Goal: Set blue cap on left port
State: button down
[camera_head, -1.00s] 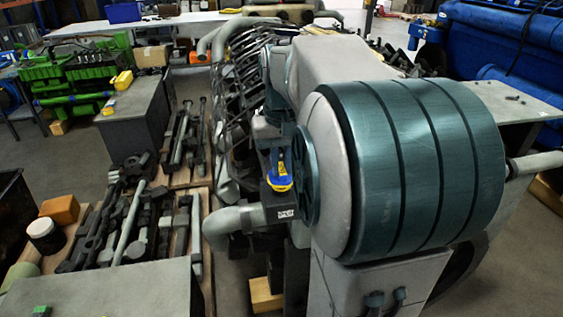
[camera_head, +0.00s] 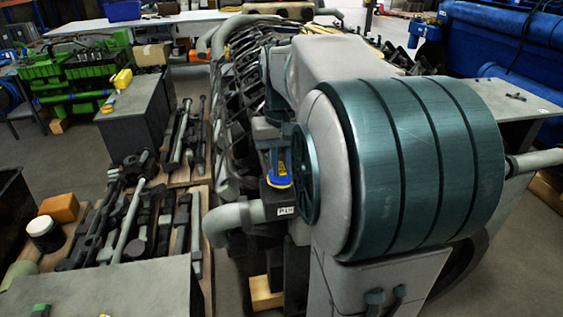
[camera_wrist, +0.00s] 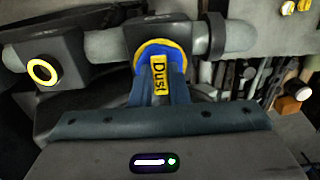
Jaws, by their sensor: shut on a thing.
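The blue cap (camera_wrist: 148,57) has a yellow rim and a yellow tag reading "Dust". My gripper (camera_wrist: 161,78) is shut on it, with a finger on each side of the tag. In the wrist view the cap is in front of a dark block (camera_wrist: 196,40) on a grey pipe; whether they touch cannot be told. A port with a yellow ring (camera_wrist: 43,70) shows on another dark block to the left, uncovered. In the head view the cap (camera_head: 279,176) is just above a block with a white label (camera_head: 286,211), only partly readable.
A grey curved pipe (camera_head: 236,218) runs close by the labelled block. The engine (camera_head: 240,110) with its dark framework stretches behind. Pallets with metal rods (camera_head: 125,225) lie on the left, beside a grey cabinet (camera_head: 132,118). Open floor shows at the far left.

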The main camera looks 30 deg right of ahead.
jog(key=c, duration=1.3)
grip_release()
notch_tip(320, 180, up, 14)
jog(key=shift+f+p, duration=0.15)
jog(key=shift+p, duration=0.4)
